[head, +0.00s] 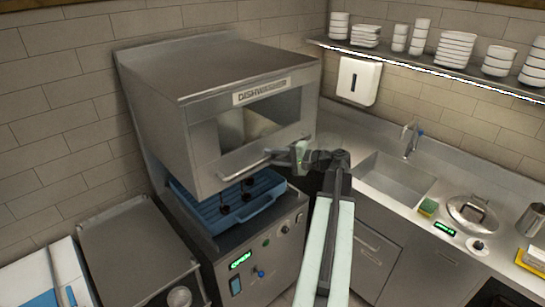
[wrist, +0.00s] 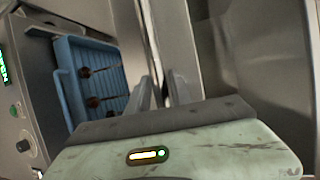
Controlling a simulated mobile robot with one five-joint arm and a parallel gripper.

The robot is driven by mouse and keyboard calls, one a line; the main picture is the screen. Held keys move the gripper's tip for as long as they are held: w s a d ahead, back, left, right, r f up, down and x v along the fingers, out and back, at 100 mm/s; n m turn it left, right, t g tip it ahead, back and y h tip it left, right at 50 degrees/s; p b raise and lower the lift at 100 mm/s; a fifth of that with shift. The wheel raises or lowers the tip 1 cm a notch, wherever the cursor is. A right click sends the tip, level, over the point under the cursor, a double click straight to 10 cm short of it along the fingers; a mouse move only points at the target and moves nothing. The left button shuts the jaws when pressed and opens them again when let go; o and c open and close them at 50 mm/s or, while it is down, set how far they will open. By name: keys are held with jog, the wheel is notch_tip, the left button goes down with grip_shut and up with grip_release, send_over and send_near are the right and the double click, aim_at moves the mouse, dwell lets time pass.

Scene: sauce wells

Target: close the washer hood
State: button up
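The washer hood (head: 205,145) is a grey steel box labelled DISHWASHER with a front window. It stands raised, with an open gap above the washer base (head: 262,250). A bar handle (head: 245,168) runs along its lower front edge. In the wrist view the handle (wrist: 152,40) runs down between the two fingers of my gripper (wrist: 162,92), filling the narrow gap. In the head view my gripper (head: 285,155) is at the handle's right end and hides that part. A blue rack (head: 215,205) with dark items sits under the hood; it also shows in the wrist view (wrist: 62,85).
A metal side table (head: 135,250) stands left of the washer. On the right is a counter with a sink (head: 395,178), a lidded pot (head: 468,212) and a sponge (head: 428,207). A wall shelf (head: 430,68) holds stacked white dishes.

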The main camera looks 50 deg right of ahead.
grip_shut()
dwell(1.2)
